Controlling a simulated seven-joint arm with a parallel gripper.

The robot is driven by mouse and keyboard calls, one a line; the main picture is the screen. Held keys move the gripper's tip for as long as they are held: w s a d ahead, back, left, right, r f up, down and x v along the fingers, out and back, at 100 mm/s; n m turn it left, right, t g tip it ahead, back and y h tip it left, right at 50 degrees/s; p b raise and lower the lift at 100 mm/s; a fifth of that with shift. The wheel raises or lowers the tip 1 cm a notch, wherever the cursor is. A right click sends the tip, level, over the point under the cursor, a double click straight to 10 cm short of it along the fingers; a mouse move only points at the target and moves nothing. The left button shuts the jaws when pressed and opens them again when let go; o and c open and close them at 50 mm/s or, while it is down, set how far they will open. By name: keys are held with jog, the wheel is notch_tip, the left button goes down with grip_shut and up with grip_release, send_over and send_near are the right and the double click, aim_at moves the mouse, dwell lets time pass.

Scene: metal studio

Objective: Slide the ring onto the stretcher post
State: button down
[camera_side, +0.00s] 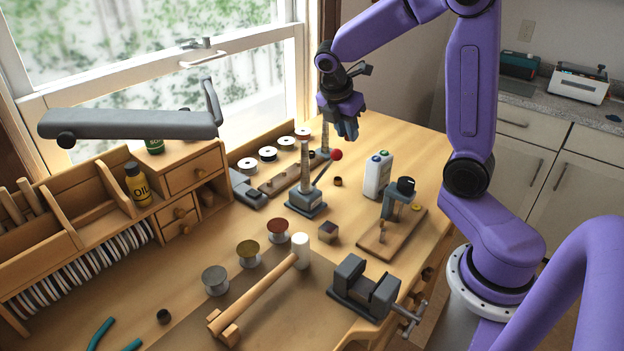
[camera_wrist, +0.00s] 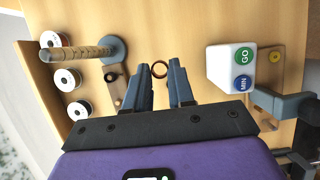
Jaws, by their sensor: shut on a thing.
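My gripper (camera_side: 346,136) is above the back of the bench, pointing down. In the wrist view its fingers (camera_wrist: 161,84) are shut on the ring (camera_wrist: 159,69), a small brown band between the tips. The ring cannot be made out in the side view.
A second tapered post (camera_side: 325,138) on a round base stands close to my gripper; it shows in the wrist view (camera_wrist: 88,52). A small brown piece (camera_side: 338,181) lies on the bench. Several spools (camera_side: 268,154) line the back.

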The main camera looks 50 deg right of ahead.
jog(key=w+a+r+n+t, duration=0.1)
jog(key=w+a+r+n, duration=0.15)
jog(key=a+r, duration=0.45)
jog(key=n+t, duration=0.1)
jog(key=n, duration=0.2)
send_near(304, 143)
jog(key=shift+y, duration=0.4)
jog(key=shift+w+d+f, duration=0.3)
jog(key=shift+d+f, duration=0.55)
jog(key=shift+f, duration=0.2)
jog(key=shift+w+d+f, duration=0.25)
jog(key=shift+d+f, duration=0.6)
jog(key=shift+f, duration=0.2)
jog(key=shift+f, duration=1.7)
jog(key=c, duration=0.9)
grip_release()
jog(key=v, duration=1.7)
jog(key=shift+s+a+r, duration=0.15)
jog(key=shift+s+a, duration=0.05)
jog(key=shift+s, duration=0.1)
